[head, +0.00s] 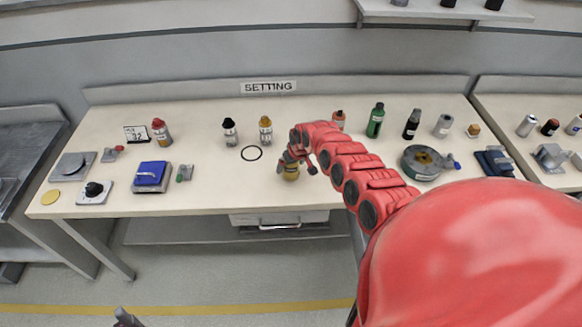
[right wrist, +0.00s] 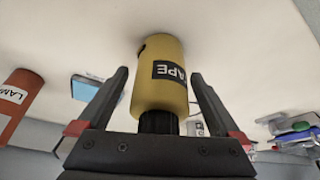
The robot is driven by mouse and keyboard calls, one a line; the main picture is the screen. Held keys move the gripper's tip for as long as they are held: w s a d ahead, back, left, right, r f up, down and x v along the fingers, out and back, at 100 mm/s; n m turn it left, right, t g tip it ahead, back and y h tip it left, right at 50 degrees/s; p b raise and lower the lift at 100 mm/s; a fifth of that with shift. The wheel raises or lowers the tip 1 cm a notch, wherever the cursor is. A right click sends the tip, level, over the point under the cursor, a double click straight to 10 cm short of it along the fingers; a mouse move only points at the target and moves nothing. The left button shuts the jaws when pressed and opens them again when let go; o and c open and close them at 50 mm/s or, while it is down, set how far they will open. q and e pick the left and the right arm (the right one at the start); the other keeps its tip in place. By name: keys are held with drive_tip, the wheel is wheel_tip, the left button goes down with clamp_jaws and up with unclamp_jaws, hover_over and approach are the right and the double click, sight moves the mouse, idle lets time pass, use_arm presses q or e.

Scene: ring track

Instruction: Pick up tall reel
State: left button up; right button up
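The tall reel is a yellow cylinder (right wrist: 160,85) with a black label reading "TAPE", seen upside down in the right wrist view. In the head view the yellow reel (head: 291,173) stands on the table near its front edge, partly hidden by my right gripper (head: 296,155). In the right wrist view my right gripper (right wrist: 163,95) is open, with one finger on each side of the reel and narrow gaps showing. At the bottom left of the head view only a small tip of what appears to be my left arm shows, too little to tell its gripper's state.
A blue box (head: 151,176) stands at left. The table is clear just left of the reel.

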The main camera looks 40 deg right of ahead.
drive_tip(key=c, duration=1.5)
drive_tip(key=shift+r, duration=0.1)
